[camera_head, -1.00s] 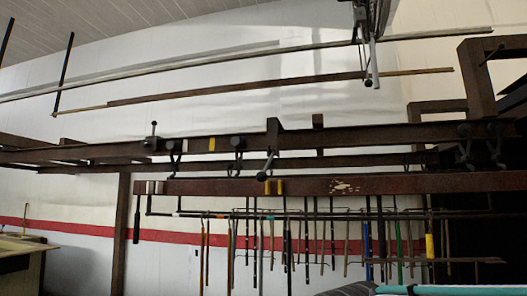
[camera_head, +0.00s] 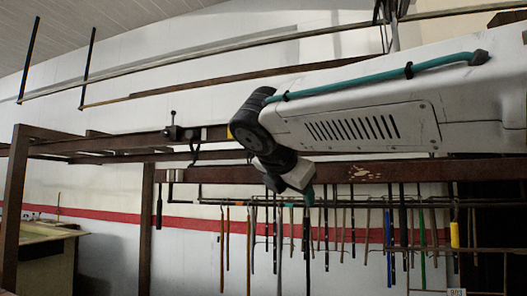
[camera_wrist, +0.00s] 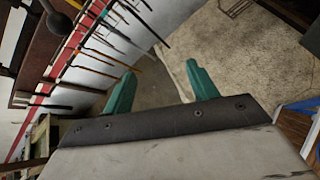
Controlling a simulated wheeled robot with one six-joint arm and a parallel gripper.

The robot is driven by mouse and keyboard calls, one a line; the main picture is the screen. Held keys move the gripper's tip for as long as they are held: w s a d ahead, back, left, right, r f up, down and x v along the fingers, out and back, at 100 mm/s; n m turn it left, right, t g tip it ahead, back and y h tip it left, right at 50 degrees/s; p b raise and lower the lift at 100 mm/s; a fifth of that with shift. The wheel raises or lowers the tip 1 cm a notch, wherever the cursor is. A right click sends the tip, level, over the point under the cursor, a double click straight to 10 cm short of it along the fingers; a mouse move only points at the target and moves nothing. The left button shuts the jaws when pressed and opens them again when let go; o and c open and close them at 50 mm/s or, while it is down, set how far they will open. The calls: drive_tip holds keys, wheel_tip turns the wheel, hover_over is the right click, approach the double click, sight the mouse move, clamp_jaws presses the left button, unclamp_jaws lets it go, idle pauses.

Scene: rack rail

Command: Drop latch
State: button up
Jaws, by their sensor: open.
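A dark upright lever with a ball knob (camera_head: 173,129) stands on the brown rack rail (camera_head: 110,144), left of my arm. I cannot tell for sure that it is the latch. My gripper (camera_head: 309,196) hangs at the end of my white arm, right of and lower in the picture than that lever. Its teal fingers are spread and empty in the wrist view (camera_wrist: 161,69). A dark ball knob on a rod (camera_wrist: 28,30) shows at the top left of the wrist view, apart from the fingers. My arm hides the rail's middle and right part.
Several thin rods (camera_head: 340,235) hang below the lower brown beam (camera_head: 400,171). A brown post (camera_head: 146,225) and a left-hand frame post (camera_head: 14,210) stand below the rail. A pale bench (camera_head: 40,232) is at the left. Open floor (camera_wrist: 255,60) shows in the wrist view.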

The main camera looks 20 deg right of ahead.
drive_tip(key=w+a+r+n+t+h, duration=0.1)
drive_tip(key=w+a+r+n+t, duration=0.15)
drive_tip(key=r, duration=0.25)
drive_tip(key=w+a+r+n+t, duration=0.1)
drive_tip(key=w+a+r+n, duration=0.15)
drive_tip(key=r, duration=0.25)
drive_tip(key=shift+n+g+h, duration=0.25)
drive_tip(key=shift+n+h, duration=0.05)
drive_tip(key=shift+n, duration=0.2)
drive_tip(key=x, duration=1.3)
drive_tip(key=shift+w+r, duration=0.1)
drive_tip(key=shift+w, duration=0.25)
drive_tip(key=c, duration=0.9)
